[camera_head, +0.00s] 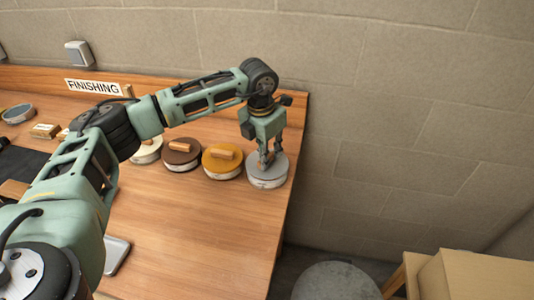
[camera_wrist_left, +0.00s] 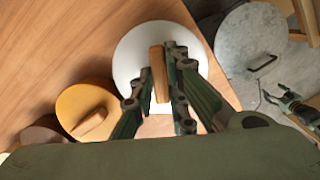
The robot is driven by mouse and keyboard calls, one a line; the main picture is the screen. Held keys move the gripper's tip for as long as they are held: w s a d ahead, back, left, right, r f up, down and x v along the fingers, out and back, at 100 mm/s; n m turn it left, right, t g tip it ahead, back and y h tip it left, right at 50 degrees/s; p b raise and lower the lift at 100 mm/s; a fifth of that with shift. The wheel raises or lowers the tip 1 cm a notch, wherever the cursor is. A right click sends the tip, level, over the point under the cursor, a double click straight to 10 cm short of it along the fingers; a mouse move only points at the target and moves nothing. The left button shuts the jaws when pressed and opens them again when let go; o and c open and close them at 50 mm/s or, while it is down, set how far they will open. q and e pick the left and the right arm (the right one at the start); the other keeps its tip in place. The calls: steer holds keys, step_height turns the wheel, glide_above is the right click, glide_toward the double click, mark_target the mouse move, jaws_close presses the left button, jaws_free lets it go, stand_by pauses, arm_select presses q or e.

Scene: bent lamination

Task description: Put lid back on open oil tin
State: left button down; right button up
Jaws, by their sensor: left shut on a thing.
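My left gripper (camera_head: 268,163) is at the rightmost tin near the table's right edge. It is shut on the wooden handle (camera_wrist_left: 158,75) of a round grey lid (camera_head: 280,163). The lid looks pale in the left wrist view (camera_wrist_left: 135,50). In the head view the lid lies level on a tin with a pale side (camera_head: 268,184); whether it is fully seated cannot be told. An open-looking round grey tin (camera_head: 18,114) stands at the far left. What seems to be my right gripper (camera_wrist_left: 285,98) shows small at the right of the wrist view; its jaw state is unclear.
In a row left of it stand an ochre-lidded tin (camera_head: 222,168), a brown-lidded tin (camera_head: 182,162) and a cream-lidded tin (camera_head: 148,156), partly behind my arm. A FINISHING sign (camera_head: 93,87) is behind. A grey metal bin (camera_head: 335,283) stands beyond the table edge.

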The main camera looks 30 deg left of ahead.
arm_select(q)
steer(key=c, duration=1.7)
jaws_free()
steer(key=shift+o, duration=0.8)
steer(key=o, duration=0.4)
steer(key=shift+c, duration=0.2)
steer(key=shift+r+p, duration=2)
steer(key=shift+r, duration=1.55)
